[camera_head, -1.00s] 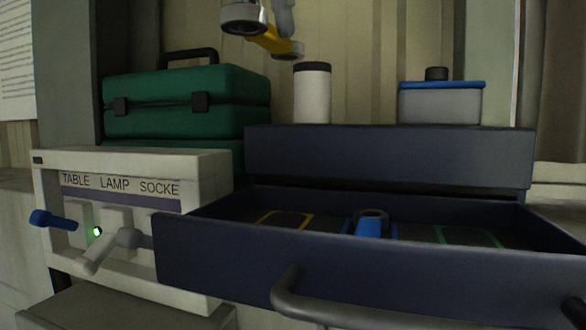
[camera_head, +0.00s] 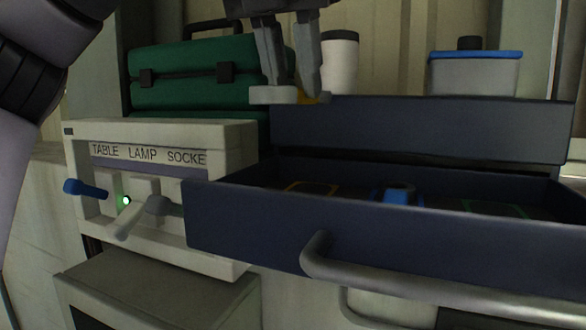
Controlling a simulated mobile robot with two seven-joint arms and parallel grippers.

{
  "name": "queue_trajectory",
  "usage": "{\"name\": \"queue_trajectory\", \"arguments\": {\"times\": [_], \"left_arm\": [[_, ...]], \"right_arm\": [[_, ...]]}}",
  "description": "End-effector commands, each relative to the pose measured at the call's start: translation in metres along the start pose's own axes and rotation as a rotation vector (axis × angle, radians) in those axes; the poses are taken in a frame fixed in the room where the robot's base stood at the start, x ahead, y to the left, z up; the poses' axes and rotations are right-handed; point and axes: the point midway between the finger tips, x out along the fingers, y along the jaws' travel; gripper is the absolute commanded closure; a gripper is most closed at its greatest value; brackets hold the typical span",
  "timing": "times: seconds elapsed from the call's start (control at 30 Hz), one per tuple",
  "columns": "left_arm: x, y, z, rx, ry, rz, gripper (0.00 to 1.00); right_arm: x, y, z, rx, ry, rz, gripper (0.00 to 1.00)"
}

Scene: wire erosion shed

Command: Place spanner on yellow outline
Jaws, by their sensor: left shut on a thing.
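My left gripper (camera_head: 288,88) hangs at the top middle, fingers pointing down. It is shut on the spanner (camera_head: 273,95), which has grey ends and a yellow middle, mostly hidden by the fingers. It is held above and behind the open drawer's front, near the raised dark blue back panel. The yellow outline (camera_head: 312,187) is on the drawer floor at the left, partly hidden by the front wall. My right gripper is not in view.
The dark blue drawer (camera_head: 400,235) has a grey bar handle (camera_head: 330,262). Inside are a blue tool (camera_head: 399,194) and a green outline (camera_head: 497,210). Behind stand a green case (camera_head: 185,80), a white cup (camera_head: 340,65) and a grey box (camera_head: 472,75). A switch panel (camera_head: 150,135) is left.

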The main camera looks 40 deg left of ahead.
Motion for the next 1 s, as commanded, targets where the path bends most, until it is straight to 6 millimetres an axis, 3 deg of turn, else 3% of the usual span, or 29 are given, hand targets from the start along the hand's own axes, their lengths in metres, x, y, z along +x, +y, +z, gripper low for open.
{"name": "queue_trajectory", "arguments": {"times": [0.4,0.57,0.8,1.0], "left_arm": [[0.060,0.000,-0.025,0.001,0.003,0.000,1.00],[0.069,0.001,-0.028,-0.002,0.002,0.000,1.00],[0.096,0.001,-0.040,-0.001,0.001,0.000,1.00],[0.098,0.000,-0.041,-0.001,0.001,0.000,1.00]], "right_arm": [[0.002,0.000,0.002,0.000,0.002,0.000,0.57],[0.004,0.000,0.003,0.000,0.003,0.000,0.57],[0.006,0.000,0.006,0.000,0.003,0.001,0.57],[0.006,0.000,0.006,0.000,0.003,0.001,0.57]]}}
